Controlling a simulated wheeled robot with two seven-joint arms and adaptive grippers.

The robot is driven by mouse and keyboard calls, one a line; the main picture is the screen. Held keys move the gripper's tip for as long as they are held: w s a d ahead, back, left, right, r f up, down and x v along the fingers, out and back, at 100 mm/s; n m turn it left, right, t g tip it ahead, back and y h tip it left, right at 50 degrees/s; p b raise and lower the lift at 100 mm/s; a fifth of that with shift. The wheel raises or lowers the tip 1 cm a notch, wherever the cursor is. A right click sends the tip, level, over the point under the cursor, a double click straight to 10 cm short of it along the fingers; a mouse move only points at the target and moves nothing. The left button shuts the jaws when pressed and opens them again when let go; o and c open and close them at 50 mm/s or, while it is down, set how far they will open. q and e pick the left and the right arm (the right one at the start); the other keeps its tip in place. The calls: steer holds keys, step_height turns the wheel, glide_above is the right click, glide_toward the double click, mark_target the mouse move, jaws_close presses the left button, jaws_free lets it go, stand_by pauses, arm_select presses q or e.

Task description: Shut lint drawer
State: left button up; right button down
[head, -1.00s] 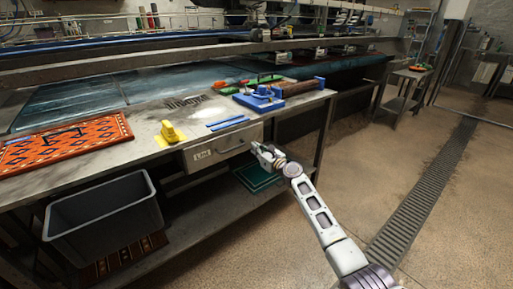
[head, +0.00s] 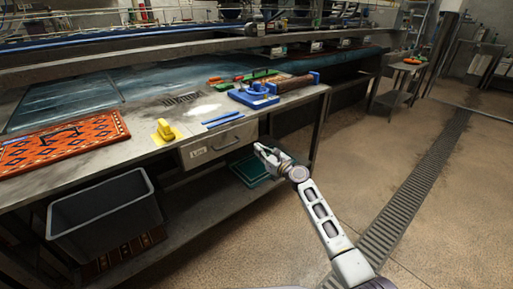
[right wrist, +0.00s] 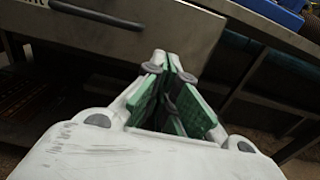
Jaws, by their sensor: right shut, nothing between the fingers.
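The lint drawer (head: 216,150) is a grey metal box with a label and a bar handle, hung under the front edge of the workbench. Its front seems to stand a little forward of the bench edge; how far is hard to tell. My right gripper (head: 260,149) is shut and empty, just beside the drawer front's right end. In the right wrist view the green-padded fingers (right wrist: 172,62) are closed together, with the drawer front (right wrist: 165,30) beyond them and its handle at upper left. Contact cannot be made out. My left gripper is not in view.
On the workbench (head: 100,190) lie an orange patterned rug (head: 60,147), a yellow tool (head: 165,130), blue strips (head: 222,118) and a blue device (head: 255,97). A grey bin (head: 100,215) stands on the lower shelf. The floor at right is clear.

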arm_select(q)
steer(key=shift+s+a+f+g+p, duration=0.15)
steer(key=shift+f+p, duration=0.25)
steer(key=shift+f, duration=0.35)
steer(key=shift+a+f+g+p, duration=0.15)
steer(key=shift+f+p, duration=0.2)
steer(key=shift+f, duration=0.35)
arm_select(e)
steer(key=shift+v, duration=2.5)
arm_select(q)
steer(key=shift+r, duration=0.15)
